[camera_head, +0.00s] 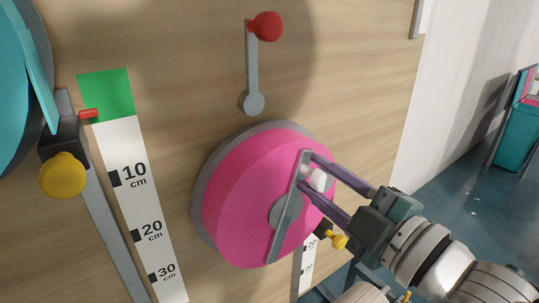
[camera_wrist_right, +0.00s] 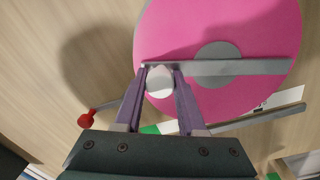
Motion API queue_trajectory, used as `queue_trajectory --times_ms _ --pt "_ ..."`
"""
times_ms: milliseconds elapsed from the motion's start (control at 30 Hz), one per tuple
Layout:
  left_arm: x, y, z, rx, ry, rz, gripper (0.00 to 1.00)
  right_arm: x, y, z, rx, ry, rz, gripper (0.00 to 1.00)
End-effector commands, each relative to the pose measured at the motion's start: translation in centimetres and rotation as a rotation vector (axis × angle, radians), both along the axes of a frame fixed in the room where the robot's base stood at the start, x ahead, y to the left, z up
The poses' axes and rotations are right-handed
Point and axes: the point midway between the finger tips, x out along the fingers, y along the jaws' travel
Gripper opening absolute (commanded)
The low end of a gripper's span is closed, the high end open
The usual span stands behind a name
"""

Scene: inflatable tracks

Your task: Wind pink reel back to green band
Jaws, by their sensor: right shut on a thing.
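The pink reel (camera_head: 240,200) is mounted on the wooden panel, with a grey crank bar (camera_head: 279,235) across its face. My right gripper (camera_head: 318,181) is shut on the crank's white knob, near the bar's upper end. The wrist view shows the white knob (camera_wrist_right: 159,81) between both fingers (camera_wrist_right: 160,84). A green band (camera_head: 108,95) tops the left scale, and a red pointer (camera_head: 88,114) lies at its lower left edge. A second scale (camera_head: 307,265) is mostly hidden behind the pink reel; bits of green (camera_wrist_right: 168,127) show behind my fingers. My left gripper is out of view.
A teal reel (camera_head: 12,85) is at the far left, above a yellow knob (camera_head: 62,176) on a grey rail. A lever with a red ball (camera_head: 266,26) stands above the pink reel. Another yellow knob (camera_head: 338,241) is close below my right gripper.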

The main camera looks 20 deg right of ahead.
Motion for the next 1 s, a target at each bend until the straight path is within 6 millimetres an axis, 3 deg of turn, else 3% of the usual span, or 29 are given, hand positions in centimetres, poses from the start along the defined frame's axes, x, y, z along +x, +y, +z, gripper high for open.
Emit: queue_trajectory --times_ms 400,1000 --pt "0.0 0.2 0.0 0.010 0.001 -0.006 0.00 -0.5 1.6 0.4 -0.207 -0.077 0.001 0.00" --pt "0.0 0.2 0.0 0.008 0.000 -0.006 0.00 -0.7 2.0 0.5 -0.246 -0.092 0.003 0.00"
